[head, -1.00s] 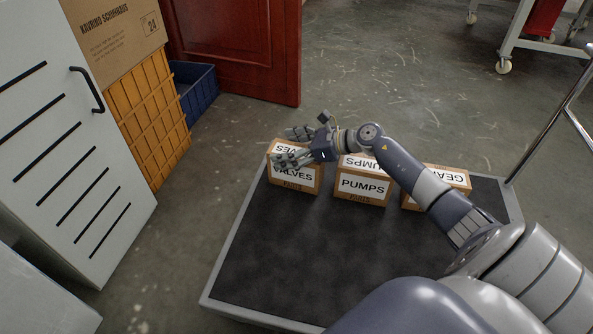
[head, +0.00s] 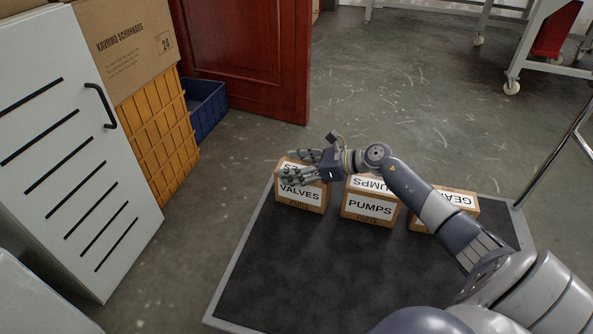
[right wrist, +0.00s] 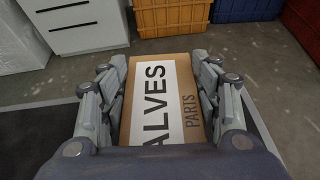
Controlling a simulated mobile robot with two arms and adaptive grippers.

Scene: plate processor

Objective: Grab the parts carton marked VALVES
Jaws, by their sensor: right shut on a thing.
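The VALVES carton (head: 301,194) is a small brown box with white labels, at the left end of a row on the dark platform (head: 300,270). My right gripper (head: 290,166) reaches over its top from the right and is shut on it. In the right wrist view the carton (right wrist: 163,110) lies between the two fingers (right wrist: 163,85), one along each side. The carton appears to rest on the platform. The gripper hides part of its top label. My left gripper is not in view.
The PUMPS carton (head: 370,209) stands just right of the VALVES carton, and a GEARS carton (head: 455,204) is partly behind my right arm. A grey cabinet (head: 75,150), an orange crate (head: 160,135) and a blue bin (head: 207,108) stand left. The platform's front is clear.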

